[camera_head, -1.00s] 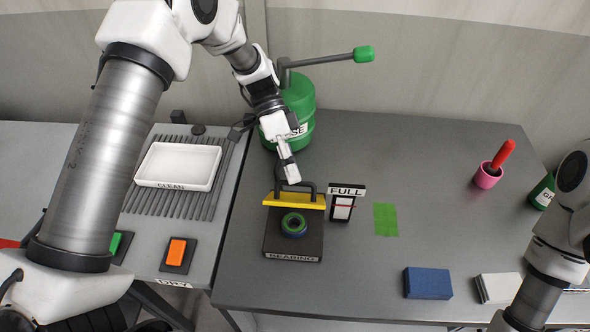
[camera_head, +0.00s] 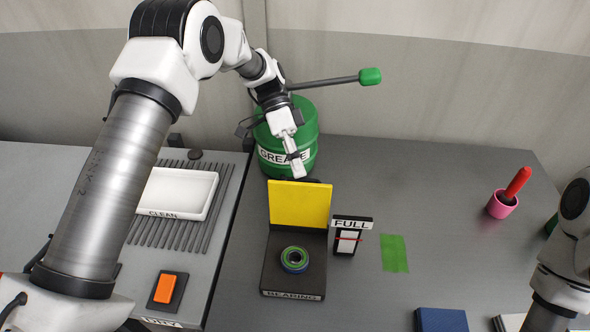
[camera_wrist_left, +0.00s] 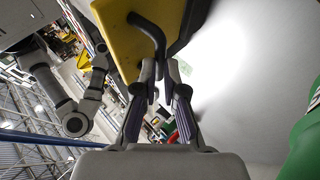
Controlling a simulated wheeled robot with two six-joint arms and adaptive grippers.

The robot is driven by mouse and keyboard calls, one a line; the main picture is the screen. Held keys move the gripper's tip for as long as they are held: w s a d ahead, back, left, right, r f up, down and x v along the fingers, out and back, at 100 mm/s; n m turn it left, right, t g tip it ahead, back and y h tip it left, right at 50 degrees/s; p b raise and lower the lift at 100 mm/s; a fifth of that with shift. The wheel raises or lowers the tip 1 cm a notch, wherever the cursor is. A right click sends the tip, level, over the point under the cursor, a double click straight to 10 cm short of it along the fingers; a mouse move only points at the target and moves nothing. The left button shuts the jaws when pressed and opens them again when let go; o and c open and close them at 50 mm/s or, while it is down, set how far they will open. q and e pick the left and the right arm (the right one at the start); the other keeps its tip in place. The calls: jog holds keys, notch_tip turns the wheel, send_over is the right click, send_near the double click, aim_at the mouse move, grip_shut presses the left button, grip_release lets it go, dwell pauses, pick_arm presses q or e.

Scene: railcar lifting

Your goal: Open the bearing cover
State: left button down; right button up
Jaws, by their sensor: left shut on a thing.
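The yellow bearing cover (camera_head: 299,203) stands about upright at the back edge of the dark bearing base (camera_head: 312,279), its flat yellow face toward the head camera. The ring-shaped bearing (camera_head: 294,260), with blue and green rings, lies uncovered on the base. My left gripper (camera_head: 299,172) is behind the cover's top edge. In the left wrist view, its fingers (camera_wrist_left: 162,85) are shut on the cover's black bar handle (camera_wrist_left: 151,42); the yellow cover also shows there (camera_wrist_left: 123,40). Part of my right arm is at the right edge, but its gripper is out of view.
The green grease drum (camera_head: 302,130) with its lever stands close behind my left gripper. The FULL gauge (camera_head: 347,242) stands just right of the base. A green patch (camera_head: 394,254), a blue block (camera_head: 441,320) and a pink cup (camera_head: 501,205) are farther right.

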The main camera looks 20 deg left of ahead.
pick_arm(q)
jog(key=f, duration=0.3)
jog(key=shift+s, duration=0.3)
jog(key=c, duration=1.2)
grip_release()
jog(key=o, duration=0.4)
jog(key=shift+s+d+r, duration=0.15)
jog(key=shift+d, duration=0.2)
jog(key=shift+w+a+r, duration=0.1)
jog(key=shift+w+a, duration=0.05)
jog(key=shift+w, duration=0.05)
jog(key=shift+c, duration=1.3)
